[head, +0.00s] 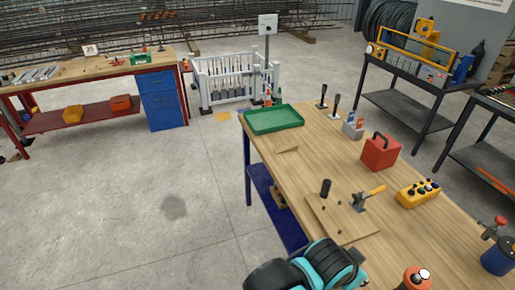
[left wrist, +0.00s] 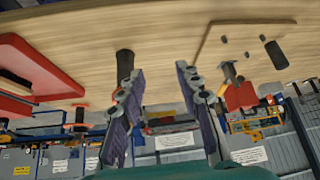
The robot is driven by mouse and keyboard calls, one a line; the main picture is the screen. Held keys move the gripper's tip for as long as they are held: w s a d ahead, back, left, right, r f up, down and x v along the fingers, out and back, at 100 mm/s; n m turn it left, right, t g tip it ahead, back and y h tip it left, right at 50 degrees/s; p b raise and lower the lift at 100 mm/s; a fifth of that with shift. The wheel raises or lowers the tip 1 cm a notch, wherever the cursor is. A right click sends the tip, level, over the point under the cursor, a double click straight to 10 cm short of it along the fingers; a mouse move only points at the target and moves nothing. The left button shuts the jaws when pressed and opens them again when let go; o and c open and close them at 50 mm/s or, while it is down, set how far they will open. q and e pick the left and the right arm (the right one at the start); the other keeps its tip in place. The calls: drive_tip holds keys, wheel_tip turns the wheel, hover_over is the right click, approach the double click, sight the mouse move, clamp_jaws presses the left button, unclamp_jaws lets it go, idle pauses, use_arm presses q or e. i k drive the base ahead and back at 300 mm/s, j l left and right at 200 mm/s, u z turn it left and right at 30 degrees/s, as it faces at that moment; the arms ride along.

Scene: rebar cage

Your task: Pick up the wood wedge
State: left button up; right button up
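The wood wedge (head: 287,149) is a small, pale, thin piece in the head view. It lies on the wooden workbench (head: 330,150), just in front of the green tray, near the bench's left edge. I cannot make it out in the left wrist view. My left gripper (left wrist: 152,82) shows in the left wrist view with its two fingers spread apart and nothing seen between them. The bench top fills the upper part of that view. In the head view a teal and black part of my arm shows at the bottom, with no fingertips visible. My right gripper is in neither view.
The green tray (head: 274,119) stands behind the wedge. A board with a black peg and toggle clamp (head: 341,217) lies nearer. A red box (head: 381,152) and yellow control box (head: 418,192) stand to the right. Bare bench surrounds the wedge; open floor lies left.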

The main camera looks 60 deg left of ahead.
sight(292, 146)
drive_tip(key=u, duration=1.75)
drive_tip(key=i+j, duration=0.25)
drive_tip(key=i, duration=0.25)
drive_tip(key=i+j, duration=0.3)
drive_tip(key=i, duration=0.15)
drive_tip(key=i+j, duration=0.25)
drive_tip(key=i, duration=0.25)
drive_tip(key=i+j, duration=0.25)
drive_tip(key=i, duration=0.25)
drive_tip(key=i+j+z, duration=0.2)
drive_tip(key=z, duration=0.15)
drive_tip(key=i+j+z, duration=0.35)
drive_tip(key=z, duration=0.8)
